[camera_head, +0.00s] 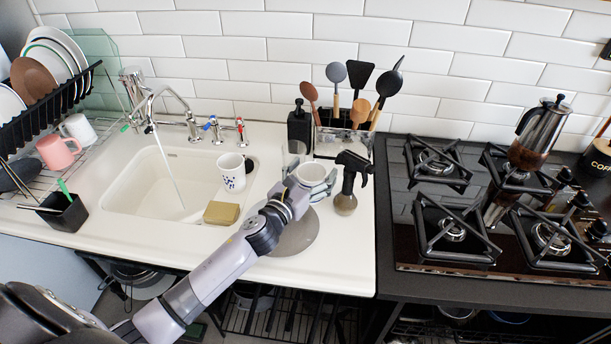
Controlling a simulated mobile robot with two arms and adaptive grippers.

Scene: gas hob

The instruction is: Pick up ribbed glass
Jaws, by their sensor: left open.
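My left gripper (307,184) reaches in over the white counter to the right of the sink, with its fingers open. A pale, round-rimmed vessel (311,172) shows between or just behind the fingers; it appears to be the ribbed glass. Its lower part is hidden by the gripper, and ribs are too small to make out. I cannot tell whether the fingers touch it. My right gripper is not in view.
A spray bottle (346,201) stands close to the right of the gripper. A black soap dispenser (299,129) and utensil holder (335,144) stand behind. A patterned white cup (231,176) and sponge (221,213) are left.

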